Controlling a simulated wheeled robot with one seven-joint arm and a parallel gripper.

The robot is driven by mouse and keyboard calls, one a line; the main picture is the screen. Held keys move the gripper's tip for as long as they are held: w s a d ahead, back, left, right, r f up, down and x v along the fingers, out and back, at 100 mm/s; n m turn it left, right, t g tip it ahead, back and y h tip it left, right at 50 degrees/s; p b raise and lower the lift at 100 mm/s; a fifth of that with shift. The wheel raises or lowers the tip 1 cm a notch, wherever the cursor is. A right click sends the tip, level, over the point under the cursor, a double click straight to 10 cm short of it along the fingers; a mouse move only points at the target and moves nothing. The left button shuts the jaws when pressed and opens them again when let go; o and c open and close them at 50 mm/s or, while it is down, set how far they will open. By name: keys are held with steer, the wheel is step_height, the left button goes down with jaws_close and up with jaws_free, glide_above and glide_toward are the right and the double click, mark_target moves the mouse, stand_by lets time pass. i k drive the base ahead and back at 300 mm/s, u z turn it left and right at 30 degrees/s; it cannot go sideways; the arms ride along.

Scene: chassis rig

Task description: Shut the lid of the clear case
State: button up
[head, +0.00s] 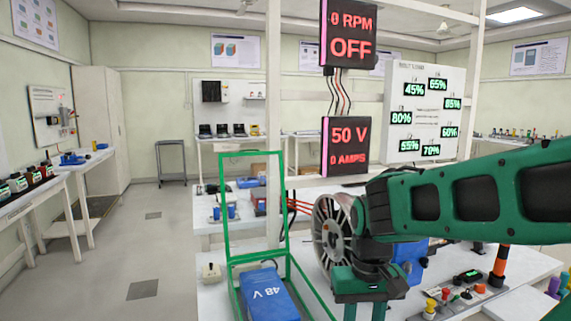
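The clear case (235,259) has green edges and see-through walls, and it stands on the white bench at the lower middle. Its lid (225,205) is open and stands upright at the back of the case as a green frame. A blue block marked 48 V (268,293) lies inside the case. The front of the case is cut off by the bottom edge. My gripper (361,311) points down to the right of the case, apart from the lid. Its fingertips are cut off by the bottom edge, so I cannot tell its opening.
A silver wheel (331,238) stands behind my gripper, partly hidden by my arm. A white post (273,120) rises behind the case. Displays reading OFF (349,36) and 50 V (346,145) hang above the bench. A small beige box (211,272) sits left of the case.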

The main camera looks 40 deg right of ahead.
mark_target(259, 152)
steer(key=u, duration=0.05)
steer(key=k, duration=0.5)
steer(key=u, duration=1)
steer(key=i, duration=2.8)
steer(key=z, duration=0.8)
